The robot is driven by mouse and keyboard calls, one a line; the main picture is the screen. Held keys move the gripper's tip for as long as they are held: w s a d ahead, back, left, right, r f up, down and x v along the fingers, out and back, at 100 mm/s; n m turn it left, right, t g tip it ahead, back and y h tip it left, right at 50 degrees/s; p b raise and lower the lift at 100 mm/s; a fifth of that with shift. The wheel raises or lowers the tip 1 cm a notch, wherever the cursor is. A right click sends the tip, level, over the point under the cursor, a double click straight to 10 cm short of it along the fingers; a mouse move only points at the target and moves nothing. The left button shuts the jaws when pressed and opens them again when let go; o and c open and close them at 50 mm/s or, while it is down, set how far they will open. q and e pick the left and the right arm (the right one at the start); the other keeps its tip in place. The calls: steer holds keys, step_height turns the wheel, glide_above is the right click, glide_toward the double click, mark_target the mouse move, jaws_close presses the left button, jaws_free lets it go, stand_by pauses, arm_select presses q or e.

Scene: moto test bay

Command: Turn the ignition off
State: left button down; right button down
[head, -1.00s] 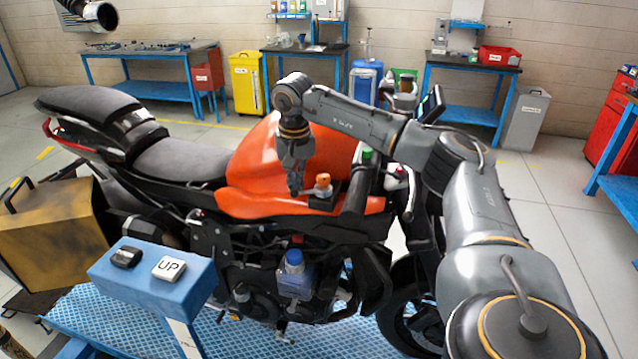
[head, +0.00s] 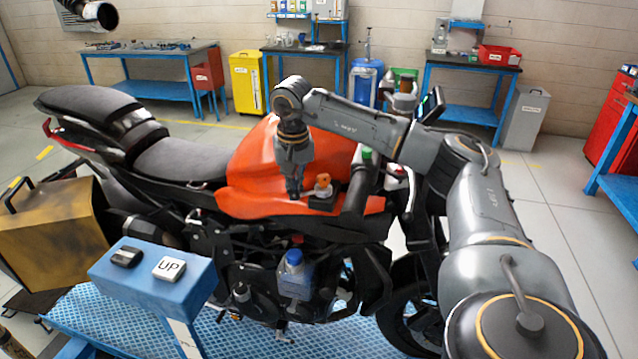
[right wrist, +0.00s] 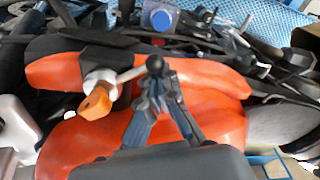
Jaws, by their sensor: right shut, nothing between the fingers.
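The ignition switch (head: 323,183) has an orange knob on a pale base and sits on a dark mount at the front of the motorcycle's orange tank (head: 258,165). In the right wrist view its orange knob (right wrist: 97,101) is at the left, tilted, with a pale collar. My right gripper (head: 295,194) points down over the tank, just left of the switch in the head view. My left gripper is not in view.
The handlebar grip (head: 356,205) stands close to the right of the switch. A blue lift control box (head: 150,285) with an UP button is in front of the motorcycle. Workbenches, a yellow bin (head: 247,84) and a grey bin (head: 525,118) stand at the back wall.

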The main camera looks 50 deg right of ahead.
steer(key=shift+s+a, duration=0.3)
steer(key=shift+s, duration=0.05)
stand_by(0.3)
steer(key=shift+s+a, duration=0.35)
steer(key=shift+s, duration=0.3)
steer(key=shift+s+a, duration=0.15)
steer(key=shift+s, duration=0.4)
